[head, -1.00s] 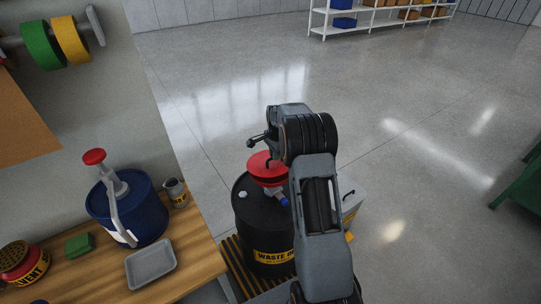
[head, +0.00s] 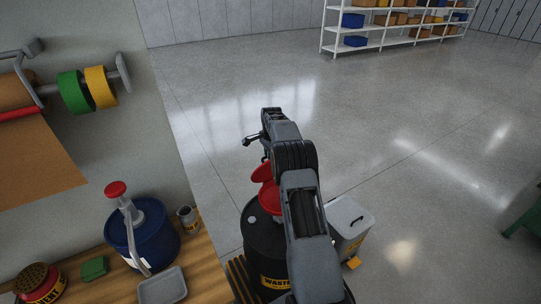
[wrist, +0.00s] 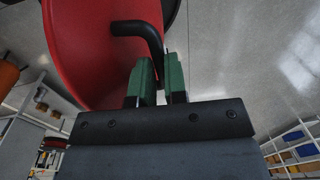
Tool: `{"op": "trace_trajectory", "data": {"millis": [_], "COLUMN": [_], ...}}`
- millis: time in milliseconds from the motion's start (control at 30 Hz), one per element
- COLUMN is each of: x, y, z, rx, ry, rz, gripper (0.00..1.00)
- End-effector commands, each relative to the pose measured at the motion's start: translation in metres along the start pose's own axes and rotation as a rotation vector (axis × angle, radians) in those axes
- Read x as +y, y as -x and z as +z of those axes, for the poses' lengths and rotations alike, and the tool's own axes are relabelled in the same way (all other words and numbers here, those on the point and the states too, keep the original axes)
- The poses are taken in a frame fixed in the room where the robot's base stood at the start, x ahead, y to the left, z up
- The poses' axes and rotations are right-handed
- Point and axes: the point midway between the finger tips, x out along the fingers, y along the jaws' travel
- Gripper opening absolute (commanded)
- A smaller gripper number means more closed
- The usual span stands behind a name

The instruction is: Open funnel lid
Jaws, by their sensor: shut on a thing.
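The red funnel (head: 262,197) sits on top of the black waste drum (head: 262,240) in the head view. Its red lid (head: 263,172) stands tilted up above the funnel, partly hidden by my arm. In the wrist view the lid (wrist: 85,50) fills the upper left, with a bent black handle (wrist: 140,29) on its face. My gripper (wrist: 159,84) has green finger pads and is shut on the end of this handle. The funnel's right side is hidden behind my arm in the head view.
A white lidded bin (head: 348,222) stands close to the right of the drum. A wooden bench (head: 207,278) at left holds a blue pump container (head: 150,238), a grey tray (head: 162,287) and a small can (head: 187,219). Open floor lies beyond, with shelves (head: 385,42) at the back.

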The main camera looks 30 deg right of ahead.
Motion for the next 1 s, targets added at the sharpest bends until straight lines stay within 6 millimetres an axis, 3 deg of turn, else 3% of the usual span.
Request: {"op": "trace_trajectory", "data": {"millis": [400,900,933,1000], "x": [-0.017,-0.019,-0.019,-0.019], "y": [-0.011,-0.013,-0.013,-0.013], "z": [0.000,0.000,0.000,0.000], "rx": [-0.011,-0.011,-0.011,-0.011], "ry": [0.000,0.000,0.001,0.000], "rz": [0.020,0.024,0.023,0.023], "gripper": [0.00,0.00,0.13,0.20]}}
